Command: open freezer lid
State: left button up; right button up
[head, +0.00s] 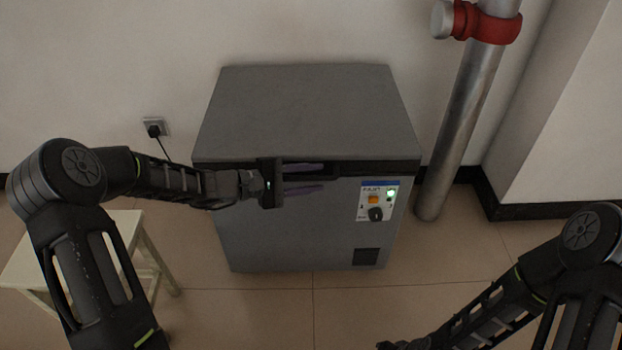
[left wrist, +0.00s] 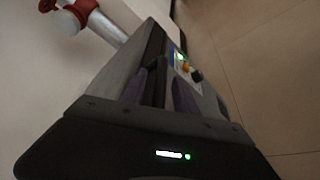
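The grey chest freezer (head: 300,235) stands against the wall, with its lid (head: 305,110) shut flat on top. A dark band (head: 350,168) runs along the lid's front edge. My left gripper (head: 322,178) is at the front of the freezer, just under the lid's front edge. Its two purple fingers are apart, one above the other, with nothing seen between them. In the left wrist view the fingers (left wrist: 170,90) point along the freezer front. Whether they touch the lid cannot be told. My right gripper (head: 398,345) is only partly in view at the bottom edge.
A control panel (head: 376,201) with a lit green light, an orange switch and a dark knob is on the freezer's front right. A metal pipe (head: 465,115) with a red collar stands at the right. A pale stool (head: 125,235) stands at the left. The floor in front is clear.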

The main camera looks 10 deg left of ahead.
pick_arm(q)
jog(key=shift+c, duration=0.6)
grip_shut()
dwell(0.8)
